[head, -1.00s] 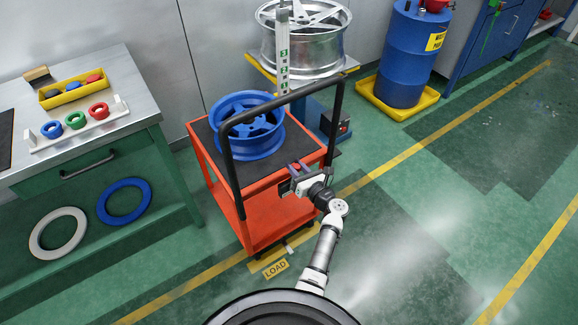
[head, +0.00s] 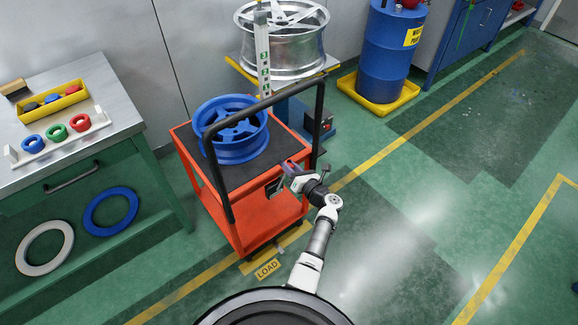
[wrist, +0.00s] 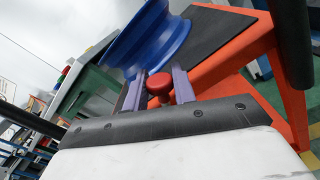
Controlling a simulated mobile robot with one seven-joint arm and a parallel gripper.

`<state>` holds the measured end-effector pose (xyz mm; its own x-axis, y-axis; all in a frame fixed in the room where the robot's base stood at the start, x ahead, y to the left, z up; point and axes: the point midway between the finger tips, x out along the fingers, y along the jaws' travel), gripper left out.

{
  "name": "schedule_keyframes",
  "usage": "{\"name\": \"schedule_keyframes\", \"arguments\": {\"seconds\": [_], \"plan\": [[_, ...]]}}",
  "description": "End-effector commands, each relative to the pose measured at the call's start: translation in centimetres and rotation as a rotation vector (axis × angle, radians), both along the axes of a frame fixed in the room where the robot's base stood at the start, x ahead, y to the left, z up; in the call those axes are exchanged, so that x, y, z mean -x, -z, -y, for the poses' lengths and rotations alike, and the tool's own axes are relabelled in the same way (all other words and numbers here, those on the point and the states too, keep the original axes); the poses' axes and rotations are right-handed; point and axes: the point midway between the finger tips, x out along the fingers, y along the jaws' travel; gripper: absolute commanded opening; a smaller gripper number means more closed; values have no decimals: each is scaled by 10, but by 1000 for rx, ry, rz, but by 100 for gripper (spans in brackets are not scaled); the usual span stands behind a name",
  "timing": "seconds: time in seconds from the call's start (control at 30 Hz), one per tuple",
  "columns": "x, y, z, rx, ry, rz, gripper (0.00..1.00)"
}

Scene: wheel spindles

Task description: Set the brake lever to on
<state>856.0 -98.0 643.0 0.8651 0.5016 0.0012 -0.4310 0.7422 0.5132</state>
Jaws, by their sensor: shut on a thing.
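An orange-red cart (head: 248,222) with a black handle frame (head: 318,115) carries a blue wheel (head: 240,147) on its dark top. My gripper (head: 284,172) is at the cart's near right side, by the handle frame. In the wrist view, my gripper (wrist: 157,84) has its two purple fingers on either side of a red knob (wrist: 158,84), shut on it. I take the knob to be the end of the brake lever. The lever's shaft and its on and off marks are hidden or too small to tell.
A bench (head: 95,72) with a yellow tray (head: 52,103) and coloured rings stands at left. A silver wheel (head: 283,45) on a stand and a blue drum (head: 385,50) are behind the cart. The floor at right (head: 450,180) is clear.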

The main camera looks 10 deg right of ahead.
Motion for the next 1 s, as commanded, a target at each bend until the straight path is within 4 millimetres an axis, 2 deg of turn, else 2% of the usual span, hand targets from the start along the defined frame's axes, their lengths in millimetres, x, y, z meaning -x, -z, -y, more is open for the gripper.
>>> {"name": "schedule_keyframes", "arguments": {"seconds": [0.1,0.13,0.27,0.53,0.67,0.77,1.0], "plan": [[0,1,1,0,5,-2,0],[0,1,2,0,5,-2,29],[0,1,1,1,4,-1,46],[0,0,1,1,3,0,46],[8,2,5,1,4,-2,46],[22,2,13,2,4,-2,46],[70,3,42,3,7,-1,46]]}}
